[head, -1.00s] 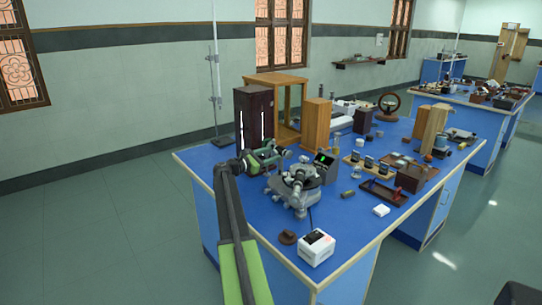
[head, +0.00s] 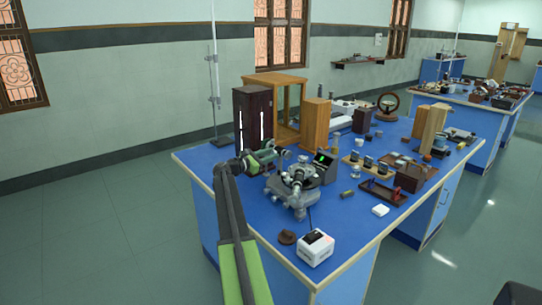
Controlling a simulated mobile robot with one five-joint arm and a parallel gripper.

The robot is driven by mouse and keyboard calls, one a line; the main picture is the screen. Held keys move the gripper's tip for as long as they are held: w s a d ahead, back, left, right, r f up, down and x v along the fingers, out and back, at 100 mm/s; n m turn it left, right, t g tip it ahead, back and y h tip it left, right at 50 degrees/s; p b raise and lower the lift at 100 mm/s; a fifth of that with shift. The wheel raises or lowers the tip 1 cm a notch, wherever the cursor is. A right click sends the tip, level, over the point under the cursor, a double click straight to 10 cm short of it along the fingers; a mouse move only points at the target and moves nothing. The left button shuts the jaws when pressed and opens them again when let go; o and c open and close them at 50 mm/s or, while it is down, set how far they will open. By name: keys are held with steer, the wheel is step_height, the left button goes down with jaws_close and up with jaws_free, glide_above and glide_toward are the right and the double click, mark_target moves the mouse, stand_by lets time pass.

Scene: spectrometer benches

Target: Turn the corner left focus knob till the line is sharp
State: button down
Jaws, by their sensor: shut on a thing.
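The grey spectrometer (head: 296,194) stands on the front left part of the near blue bench. Its telescope tubes reach out at the top, toward the left and toward the back. My arm comes up from the bottom of the head view and bends right at the bench's left corner. My gripper (head: 280,156) is at the left upper end of the spectrometer, shut on what looks like its focus knob. The knob and the fingertips are too small and too covered to make out. The line in the eyepiece does not show in this view.
A dark cabinet (head: 252,121) with a bright slit stands close behind my gripper. A wooden frame (head: 276,83) and wooden blocks stand further back. A white box (head: 316,247) sits at the front edge.

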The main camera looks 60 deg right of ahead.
steer(key=shift+a+f, duration=0.1)
steer(key=shift+a, duration=0.05)
steer(key=shift+s+f+m, duration=0.1)
steer(key=shift+m, duration=4.15)
steer(key=shift+s+m, duration=0.1)
steer(key=shift+m, duration=4.15)
steer(key=c, duration=1.1)
jaws_free()
steer(key=shift+w, duration=0.1)
